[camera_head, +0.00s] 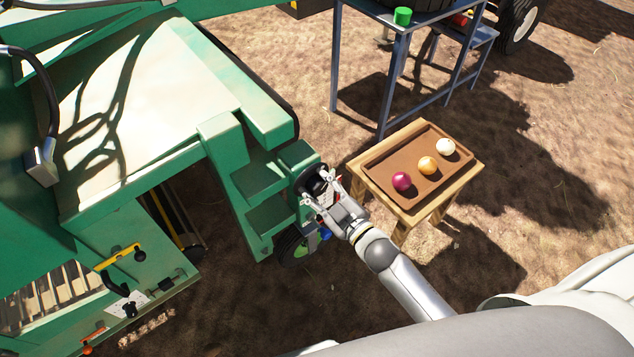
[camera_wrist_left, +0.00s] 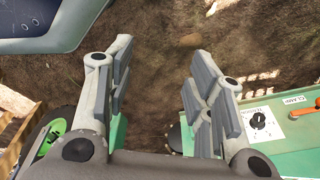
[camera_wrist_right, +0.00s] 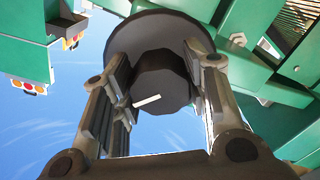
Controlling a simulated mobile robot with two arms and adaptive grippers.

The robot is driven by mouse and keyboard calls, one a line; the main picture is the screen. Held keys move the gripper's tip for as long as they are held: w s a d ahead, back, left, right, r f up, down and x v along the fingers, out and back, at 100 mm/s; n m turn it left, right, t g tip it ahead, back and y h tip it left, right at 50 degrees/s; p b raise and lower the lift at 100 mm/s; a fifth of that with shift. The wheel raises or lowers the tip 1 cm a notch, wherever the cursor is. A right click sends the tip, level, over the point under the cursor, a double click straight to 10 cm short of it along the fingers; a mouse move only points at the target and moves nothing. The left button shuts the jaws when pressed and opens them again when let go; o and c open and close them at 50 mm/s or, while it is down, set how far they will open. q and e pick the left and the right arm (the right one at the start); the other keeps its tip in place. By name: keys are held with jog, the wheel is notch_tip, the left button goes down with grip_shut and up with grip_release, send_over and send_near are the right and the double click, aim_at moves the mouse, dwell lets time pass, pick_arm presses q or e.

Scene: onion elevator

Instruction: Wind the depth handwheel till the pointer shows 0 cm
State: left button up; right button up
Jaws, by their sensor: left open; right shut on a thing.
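A dark round handwheel (camera_head: 312,179) sits on the side of the green machine. In the right wrist view it is a wide black disc (camera_wrist_right: 155,32) with a thick hub and a short white mark (camera_wrist_right: 146,101). My right gripper (camera_head: 322,191) is shut on it, with one finger on each side of the hub. No depth scale or pointer reading is legible. My left gripper (camera_wrist_left: 158,80) shows only in its wrist view, open and empty over bare soil.
A green panel (camera_wrist_left: 285,130) with a tension knob (camera_wrist_left: 258,121) is beside the left gripper. A blue-grey metal frame (camera_head: 392,80) stands behind.

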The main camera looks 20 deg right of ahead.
jog(key=shift+n, duration=1)
jog(key=n, duration=0.2)
jog(key=shift+n, duration=2.2)
pick_arm(q)
jog(key=shift+s, duration=0.15)
pick_arm(e)
jog(key=o, duration=1)
pick_arm(q)
jog(key=shift+w+r, duration=0.1)
jog(key=shift+w, duration=0.2)
pick_arm(e)
jog(key=shift+o, duration=0.2)
